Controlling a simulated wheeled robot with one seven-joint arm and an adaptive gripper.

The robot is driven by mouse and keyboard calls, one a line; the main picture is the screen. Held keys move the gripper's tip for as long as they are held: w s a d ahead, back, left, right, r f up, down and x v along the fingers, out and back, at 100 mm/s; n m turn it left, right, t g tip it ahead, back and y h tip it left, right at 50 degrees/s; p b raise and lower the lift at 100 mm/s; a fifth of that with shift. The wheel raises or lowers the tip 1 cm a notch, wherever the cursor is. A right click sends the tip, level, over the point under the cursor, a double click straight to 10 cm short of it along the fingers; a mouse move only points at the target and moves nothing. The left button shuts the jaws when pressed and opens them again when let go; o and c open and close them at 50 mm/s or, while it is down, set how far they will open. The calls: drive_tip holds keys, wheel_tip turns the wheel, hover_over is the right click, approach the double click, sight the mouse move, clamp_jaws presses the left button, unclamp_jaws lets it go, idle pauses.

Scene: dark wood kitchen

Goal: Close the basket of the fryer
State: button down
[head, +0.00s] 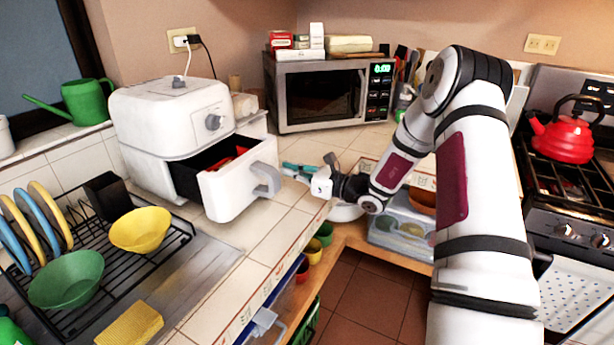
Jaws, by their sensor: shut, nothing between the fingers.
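The white air fryer (172,115) stands on the tiled counter at the left centre. Its basket (235,188) is pulled out toward the front right, with a dark inside and something red in it. The basket's grey handle (267,180) faces right. My gripper (286,168) is shut and empty, with its teal fingers pointing left, just right of and slightly behind the handle. I cannot tell whether the fingertips touch the basket or handle.
A dish rack (95,235) with plates and bowls stands at the front left. A microwave (330,92) stands behind, and a red kettle (562,135) sits on the stove at the right. The counter edge runs below my gripper, with open shelves beneath.

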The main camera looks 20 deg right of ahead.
drive_tip(key=shift+x, duration=1.6)
drive_tip(key=b+x, duration=0.5)
drive_tip(key=x, duration=0.8)
drive_tip(key=shift+w+a+f, duration=0.15)
drive_tip(key=shift+w, duration=0.1)
drive_tip(key=shift+w+a+r, duration=0.1)
drive_tip(key=shift+r, duration=0.15)
